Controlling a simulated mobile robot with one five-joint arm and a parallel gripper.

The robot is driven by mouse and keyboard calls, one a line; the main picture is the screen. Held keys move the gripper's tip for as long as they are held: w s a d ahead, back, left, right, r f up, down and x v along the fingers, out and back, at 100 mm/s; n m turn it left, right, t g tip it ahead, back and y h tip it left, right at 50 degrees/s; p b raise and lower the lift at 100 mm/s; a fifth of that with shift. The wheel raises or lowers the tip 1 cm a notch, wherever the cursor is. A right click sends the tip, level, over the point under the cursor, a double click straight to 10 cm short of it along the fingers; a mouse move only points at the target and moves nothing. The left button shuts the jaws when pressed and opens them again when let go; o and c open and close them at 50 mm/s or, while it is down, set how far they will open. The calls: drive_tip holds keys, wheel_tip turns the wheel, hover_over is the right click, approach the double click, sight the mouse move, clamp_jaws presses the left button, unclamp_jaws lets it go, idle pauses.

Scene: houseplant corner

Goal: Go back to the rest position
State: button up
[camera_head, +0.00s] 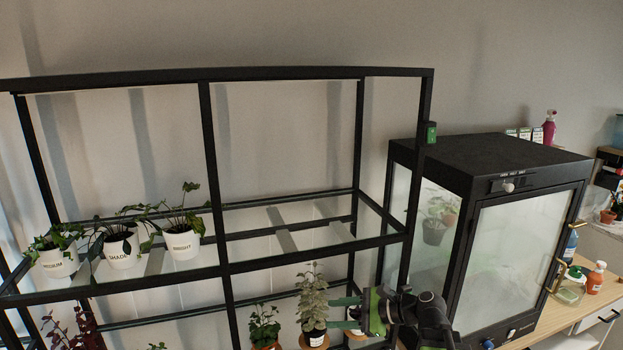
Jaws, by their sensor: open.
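My gripper (345,313) is at the lower middle of the view, its green fingers pointing left and apart, with nothing seen between them. It is in front of the black shelf frame (300,262), below the upper glass shelf. A potted plant with pale leaves (313,296) stands just left of the fingertips on a lower level; I cannot tell whether they touch. My arm (425,318) reaches in from the lower right.
White pots labelled MEDIUM (58,262), SHADE (122,252) and BRIGHT (182,245) stand on the upper shelf's left part; its right part is clear. A closed black glass-fronted cabinet (515,262) stands right of my arm. A wooden bench (575,308) holds bottles.

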drive_tip(key=s+a+f+n+g+h+b, duration=0.1)
drive_tip(key=s+a+f+n+g+h, duration=0.1)
drive_tip(key=s+f+n+h, duration=0.3)
drive_tip(key=s+a+f+n+g+h, duration=0.1)
drive_tip(key=f+n+g, duration=0.15)
drive_tip(key=f, duration=0.45)
drive_tip(key=s+d+f+n+h, duration=0.1)
drive_tip(key=d+f+n+h, duration=0.1)
drive_tip(key=d, duration=0.4)
drive_tip(key=s+d+f+n+h, duration=0.1)
drive_tip(key=d+f+n+h, duration=0.1)
drive_tip(key=d+n+h, duration=0.2)
drive_tip(key=d+n, duration=0.2)
drive_tip(key=n, duration=0.1)
drive_tip(key=shift+s+d, duration=0.3)
